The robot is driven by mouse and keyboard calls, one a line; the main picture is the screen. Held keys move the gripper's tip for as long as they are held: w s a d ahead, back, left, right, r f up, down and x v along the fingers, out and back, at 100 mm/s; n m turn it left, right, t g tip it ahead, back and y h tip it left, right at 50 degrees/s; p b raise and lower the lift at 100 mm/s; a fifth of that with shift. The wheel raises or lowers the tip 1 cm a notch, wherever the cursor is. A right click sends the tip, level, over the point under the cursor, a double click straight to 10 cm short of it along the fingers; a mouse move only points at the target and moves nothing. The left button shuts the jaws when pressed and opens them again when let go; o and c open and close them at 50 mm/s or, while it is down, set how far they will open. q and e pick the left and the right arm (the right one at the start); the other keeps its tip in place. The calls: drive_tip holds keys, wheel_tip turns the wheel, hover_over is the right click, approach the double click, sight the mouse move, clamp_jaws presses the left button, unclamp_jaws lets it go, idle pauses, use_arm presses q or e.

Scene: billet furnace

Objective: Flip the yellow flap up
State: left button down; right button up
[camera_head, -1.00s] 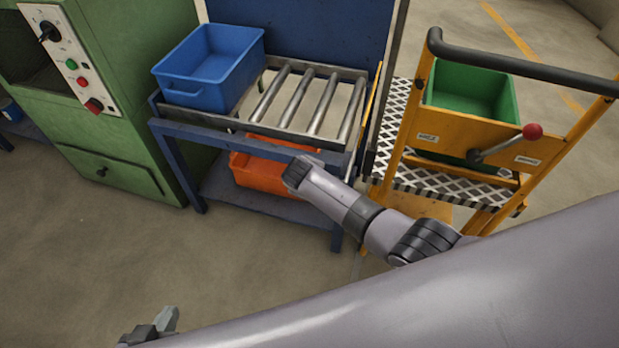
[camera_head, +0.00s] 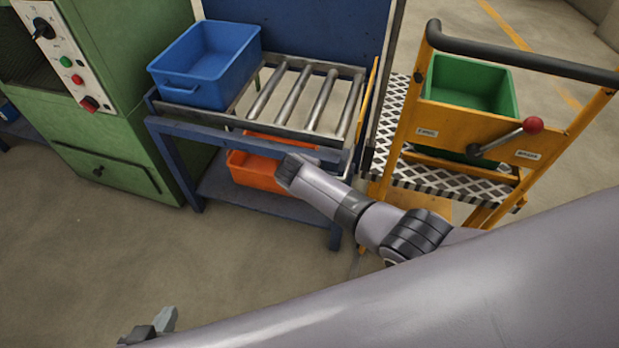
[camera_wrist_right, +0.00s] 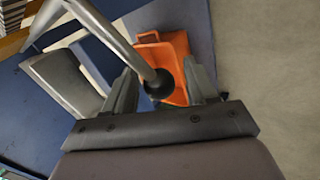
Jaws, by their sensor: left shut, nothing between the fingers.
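A narrow yellow strip (camera_head: 368,97) runs along the right end of the roller table (camera_head: 230,121). It may be the yellow flap, but I cannot tell whether it is up or down. My right arm reaches in front of the table, and its gripper is hidden in the head view. In the right wrist view my right gripper (camera_wrist_right: 163,85) is open. A metal rod with a black knob (camera_wrist_right: 158,84) shows in the gap between its fingers, not clamped. My left gripper (camera_head: 152,330) is shut and empty at the lower left edge, far from the table.
A blue bin (camera_head: 207,65) stands on the table's left side. An orange bin (camera_head: 262,172) sits on the shelf below. A yellow trolley (camera_head: 448,118) with a green bin (camera_head: 470,85) and a red-knobbed lever (camera_head: 532,125) stands at right. A green machine (camera_head: 110,120) stands at left.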

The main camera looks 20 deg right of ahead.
drive_tip(key=p+v, duration=0.4)
drive_tip(key=v, duration=0.3)
idle(0.3)
idle(0.4)
